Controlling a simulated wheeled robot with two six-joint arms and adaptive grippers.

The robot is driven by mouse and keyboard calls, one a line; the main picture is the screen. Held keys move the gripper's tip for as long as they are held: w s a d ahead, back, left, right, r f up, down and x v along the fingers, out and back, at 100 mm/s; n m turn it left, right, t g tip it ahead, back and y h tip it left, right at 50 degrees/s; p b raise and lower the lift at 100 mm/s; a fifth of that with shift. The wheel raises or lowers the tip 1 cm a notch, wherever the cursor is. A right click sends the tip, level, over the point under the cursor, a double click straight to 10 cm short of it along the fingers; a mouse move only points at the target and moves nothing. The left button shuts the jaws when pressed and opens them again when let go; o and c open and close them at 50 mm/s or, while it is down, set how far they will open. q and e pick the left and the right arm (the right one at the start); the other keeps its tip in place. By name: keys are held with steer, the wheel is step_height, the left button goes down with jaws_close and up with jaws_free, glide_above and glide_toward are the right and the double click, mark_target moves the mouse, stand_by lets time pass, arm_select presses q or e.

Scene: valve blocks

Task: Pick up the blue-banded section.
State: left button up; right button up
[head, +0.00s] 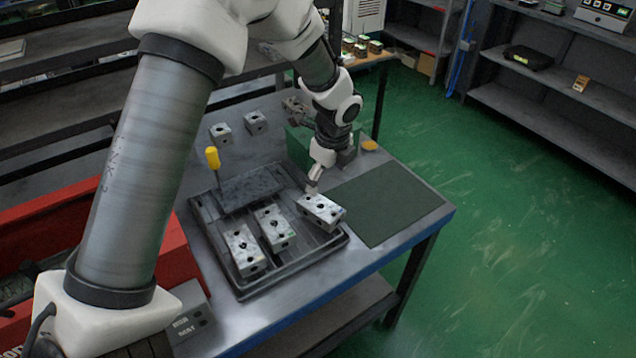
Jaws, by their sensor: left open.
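Three grey valve block sections with dark round holes are at the black tray (290,284). The right section (322,212) has a small bluish mark near its right end and sits at an angle by the tray's right side. The middle section (273,228) shows a greenish mark. The left section (243,250) has a small coloured mark that I cannot read clearly. My left gripper (314,185) is open, pointing down just above the far left end of the right section. I cannot tell whether its fingers touch it. My right gripper is not in view.
A dark green mat (385,205) lies clear on the bench to the right. A yellow-handled tool (212,158) stands at the tray's far left. Two small grey blocks (256,122) (220,134) are farther back. A red bin (178,250) is at left.

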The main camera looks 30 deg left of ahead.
mark_target(321, 206)
arm_select(q)
steer(key=shift+s+a+f+g+p, duration=0.15)
steer(key=shift+s+f+g+p, duration=0.2)
steer(key=shift+s+f, duration=0.2)
steer(key=d+f, duration=0.1)
steer(key=f, duration=0.1)
steer(key=shift+s+d+f, duration=0.2)
steer(key=shift+d+f, duration=0.2)
steer(key=f, duration=0.1)
steer(key=a+f, duration=0.1)
steer(key=f, duration=0.1)
steer(key=a+f+p, duration=0.1)
steer(key=f, duration=0.1)
steer(key=shift+a+f, duration=0.15)
steer(key=shift+w+f, duration=0.1)
steer(key=shift+f, duration=0.05)
steer(key=shift+d, duration=0.25)
steer(key=shift+c, duration=0.7)
steer(key=shift+a, duration=0.1)
steer(key=c, duration=1.5)
jaws_close()
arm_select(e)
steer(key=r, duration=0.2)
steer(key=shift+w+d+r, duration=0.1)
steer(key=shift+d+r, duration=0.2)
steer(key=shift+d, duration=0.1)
arm_select(q)
steer(key=shift+r, duration=0.2)
